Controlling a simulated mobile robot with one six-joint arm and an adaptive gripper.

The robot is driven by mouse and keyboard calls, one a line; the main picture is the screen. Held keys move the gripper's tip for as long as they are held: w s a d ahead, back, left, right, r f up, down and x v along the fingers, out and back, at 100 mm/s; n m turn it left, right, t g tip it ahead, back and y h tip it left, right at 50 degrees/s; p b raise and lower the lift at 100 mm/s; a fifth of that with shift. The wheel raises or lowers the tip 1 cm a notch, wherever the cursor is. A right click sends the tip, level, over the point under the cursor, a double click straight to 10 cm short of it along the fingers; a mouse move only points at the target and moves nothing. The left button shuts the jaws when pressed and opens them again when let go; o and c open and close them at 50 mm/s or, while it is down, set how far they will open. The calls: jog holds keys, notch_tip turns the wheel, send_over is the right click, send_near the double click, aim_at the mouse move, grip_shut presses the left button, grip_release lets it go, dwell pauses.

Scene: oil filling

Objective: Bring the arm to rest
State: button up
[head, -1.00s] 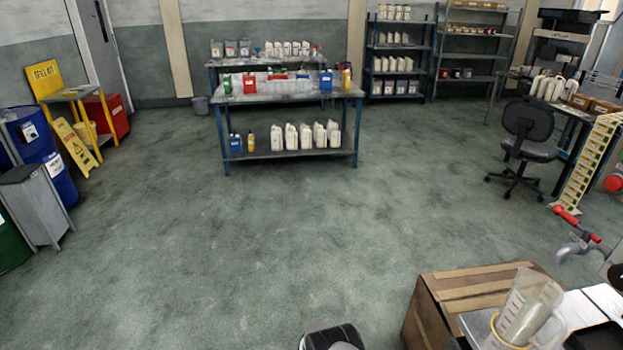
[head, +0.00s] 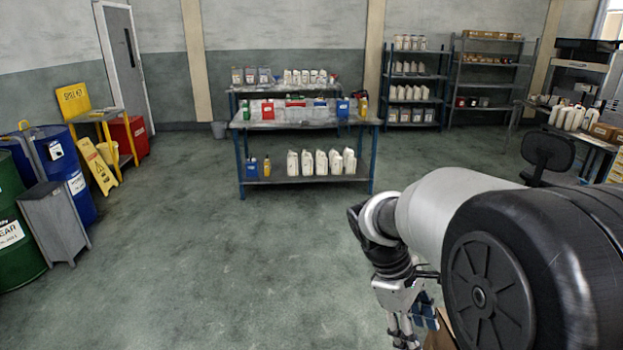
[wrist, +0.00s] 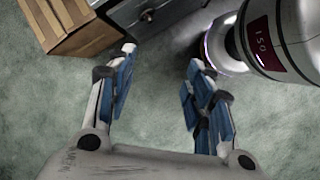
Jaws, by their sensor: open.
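My gripper (wrist: 158,85) is open in the wrist view, its two blue-padded fingers wide apart with only green-grey floor between them. In the head view my gripper (head: 413,325) hangs at the lower right below my arm, pointing down. It holds nothing. My arm fills the lower right of the head view and hides what stands behind it.
A wooden crate (wrist: 75,30) and a grey drawer cabinet (wrist: 140,12) lie close beyond the left finger. A workbench (head: 300,122) with bottles stands at the back. Drums (head: 70,165) and a bin (head: 52,220) stand left. The middle floor is clear.

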jog(key=s+a+r+m+t+y, duration=0.2)
jog(key=s+m, duration=0.3)
jog(key=s, duration=0.4)
jog(key=s+a+r+m+t+y, duration=0.2)
jog(key=s+a+r+m+t, duration=0.1)
jog(key=s, duration=0.6)
notch_tip(320, 180, up, 2)
jog(key=shift+s+a+r+m+t, duration=0.1)
jog(key=shift+s+a+m+t, duration=0.1)
jog(key=shift+m+t, duration=0.65)
jog(key=shift+c, duration=0.4)
